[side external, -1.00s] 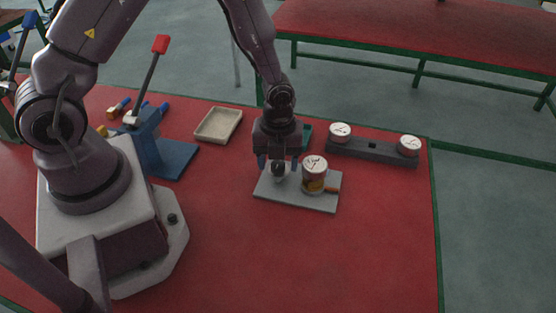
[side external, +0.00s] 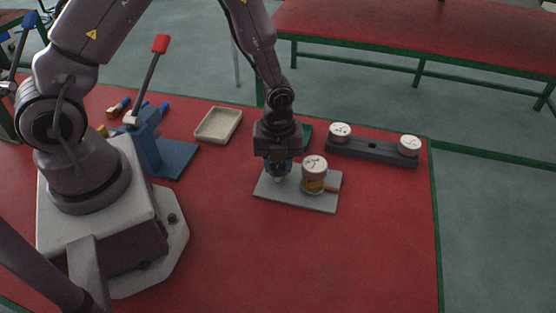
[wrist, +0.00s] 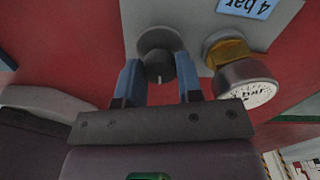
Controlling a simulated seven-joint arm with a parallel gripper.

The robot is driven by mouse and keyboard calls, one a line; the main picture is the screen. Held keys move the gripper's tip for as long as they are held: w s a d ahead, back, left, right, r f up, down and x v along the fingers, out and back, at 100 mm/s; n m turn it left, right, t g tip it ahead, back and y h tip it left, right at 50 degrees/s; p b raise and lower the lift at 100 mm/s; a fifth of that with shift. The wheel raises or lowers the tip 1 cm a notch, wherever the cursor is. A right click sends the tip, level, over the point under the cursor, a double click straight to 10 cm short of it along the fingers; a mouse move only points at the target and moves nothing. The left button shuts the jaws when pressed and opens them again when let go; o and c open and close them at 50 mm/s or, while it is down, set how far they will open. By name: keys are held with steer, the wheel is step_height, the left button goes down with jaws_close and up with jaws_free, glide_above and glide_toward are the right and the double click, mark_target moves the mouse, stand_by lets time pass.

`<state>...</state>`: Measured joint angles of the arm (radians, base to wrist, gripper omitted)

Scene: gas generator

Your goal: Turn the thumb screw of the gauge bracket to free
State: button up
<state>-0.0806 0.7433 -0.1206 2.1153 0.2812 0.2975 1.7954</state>
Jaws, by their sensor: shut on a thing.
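The gauge bracket is a grey plate (side external: 300,200) lying flat on the red table. A round white-faced gauge (side external: 314,164) with a yellow-brown fitting stands on it, and this gauge also shows in the wrist view (wrist: 246,88). The dark thumb screw (wrist: 159,62) is a round knob on the plate beside the gauge. My gripper (side external: 278,172) points down over the plate, left of the gauge. In the wrist view its blue fingers (wrist: 159,77) stand on either side of the thumb screw, and it is shut on it. The exact finger contact is partly hidden.
A dark rack (side external: 372,152) with two gauges (side external: 340,131) (side external: 409,145) lies to the right behind the plate. A beige tray (side external: 219,126) and a blue lever stand (side external: 150,145) are to the left. A "4 bar" label (wrist: 248,7) is on the plate. The table front is clear.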

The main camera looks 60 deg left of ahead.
steer(key=n, duration=1.8)
steer(key=shift+w+n, duration=0.1)
steer(key=shift+n, duration=0.2)
steer(key=n, duration=1.2)
steer(key=shift+n, duration=2.2)
